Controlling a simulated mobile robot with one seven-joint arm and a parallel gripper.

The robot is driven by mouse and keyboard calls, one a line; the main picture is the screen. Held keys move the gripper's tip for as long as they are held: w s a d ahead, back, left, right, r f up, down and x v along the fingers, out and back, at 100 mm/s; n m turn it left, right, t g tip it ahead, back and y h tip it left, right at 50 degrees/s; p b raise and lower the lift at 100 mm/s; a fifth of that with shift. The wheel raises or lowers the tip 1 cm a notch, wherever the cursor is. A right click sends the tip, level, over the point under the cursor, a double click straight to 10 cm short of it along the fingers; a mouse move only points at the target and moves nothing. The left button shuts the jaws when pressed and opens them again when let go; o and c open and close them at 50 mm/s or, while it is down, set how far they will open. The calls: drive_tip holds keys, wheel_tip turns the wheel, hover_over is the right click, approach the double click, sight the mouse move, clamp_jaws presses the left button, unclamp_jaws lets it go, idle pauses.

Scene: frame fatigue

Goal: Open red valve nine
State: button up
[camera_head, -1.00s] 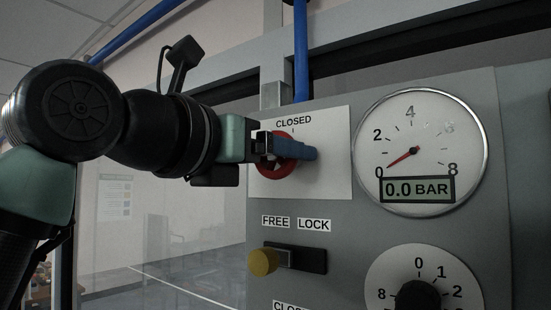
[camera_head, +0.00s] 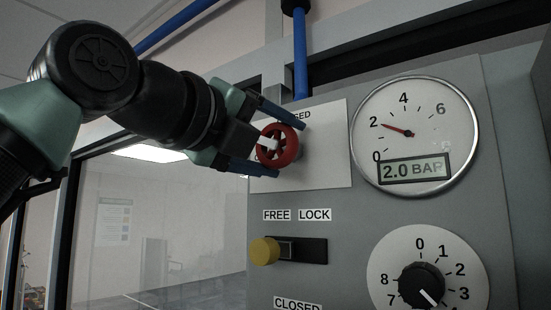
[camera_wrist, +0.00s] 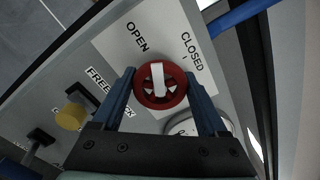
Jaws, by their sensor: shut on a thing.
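The red valve (camera_head: 286,156) is a round handwheel with a white bar on its front, on a white plate (camera_head: 325,150) on the grey panel. My gripper (camera_head: 277,140) is shut on the wheel, one blue finger above it and one below. In the wrist view the fingers flank the red wheel (camera_wrist: 142,92), and the white bar (camera_wrist: 158,78) points up between the OPEN (camera_wrist: 137,37) and CLOSED (camera_wrist: 192,50) labels. In the head view my gripper partly covers CLOSED, and OPEN is hidden. The round gauge (camera_head: 440,125) reads 2.0 BAR on its display.
Below the valve, a yellow knob (camera_head: 265,251) sits at the FREE end of a black slot (camera_head: 310,251) marked FREE and LOCK. A black numbered dial knob (camera_head: 421,282) is at lower right. A blue pipe (camera_head: 300,60) runs above the panel.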

drive_tip(key=n+b, duration=0.2)
drive_tip(key=n, duration=0.2)
drive_tip(key=shift+n, duration=0.4)
idle(0.4)
drive_tip(key=o, duration=1.1)
drive_tip(key=shift+o, duration=0.9)
drive_tip(key=shift+w+d, duration=0.1)
